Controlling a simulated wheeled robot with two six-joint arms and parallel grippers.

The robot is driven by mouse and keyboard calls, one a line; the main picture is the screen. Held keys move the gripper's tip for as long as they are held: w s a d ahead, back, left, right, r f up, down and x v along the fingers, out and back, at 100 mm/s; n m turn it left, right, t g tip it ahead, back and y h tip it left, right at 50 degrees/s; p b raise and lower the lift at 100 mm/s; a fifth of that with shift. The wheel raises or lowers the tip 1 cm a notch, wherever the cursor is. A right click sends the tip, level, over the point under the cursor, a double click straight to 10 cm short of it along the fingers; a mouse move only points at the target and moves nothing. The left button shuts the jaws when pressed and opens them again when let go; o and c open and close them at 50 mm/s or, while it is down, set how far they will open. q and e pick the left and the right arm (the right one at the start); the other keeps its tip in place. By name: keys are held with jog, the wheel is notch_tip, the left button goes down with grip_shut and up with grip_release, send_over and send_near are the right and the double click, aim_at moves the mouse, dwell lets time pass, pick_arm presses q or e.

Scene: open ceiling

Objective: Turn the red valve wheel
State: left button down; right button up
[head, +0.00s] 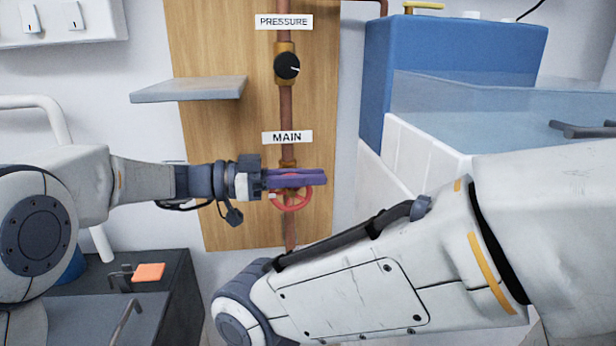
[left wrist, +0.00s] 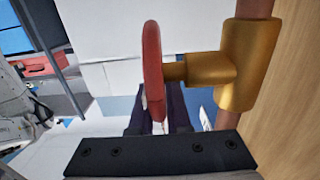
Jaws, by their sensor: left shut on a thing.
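The red valve wheel (head: 294,210) sits below the MAIN label (head: 287,138) on the copper pipe. Its lower rim shows beneath the purple fingers of my left gripper (head: 318,178), which hide its upper part. In the left wrist view the wheel (left wrist: 153,70) is edge-on, on a brass stem and fitting (left wrist: 240,68). There its rim lies between the two fingers of my left gripper (left wrist: 158,108), which is shut on it. My right gripper is not in view; only links of my right arm show.
A black knob (head: 287,66) sits higher on the pipe under the PRESSURE label (head: 284,21). A grey shelf (head: 188,89) juts out at upper left. A blue tank (head: 440,45) stands right. An orange block (head: 148,272) lies on the dark counter at lower left.

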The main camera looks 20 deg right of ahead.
pick_arm(q)
jog(key=shift+s+d+f+t+y, duration=0.1)
jog(key=shift+t+y, duration=0.05)
jog(key=shift+y, duration=0.25)
jog(key=shift+d+f+t+y, duration=0.1)
jog(key=shift+t+y, duration=0.05)
jog(key=shift+y, duration=0.25)
jog(key=shift+d+f+t+y+p, duration=0.15)
jog(key=shift+f+t+y+p, duration=0.25)
jog(key=shift+y, duration=0.8)
jog(key=shift+f, duration=0.1)
jog(key=c, duration=0.9)
grip_release()
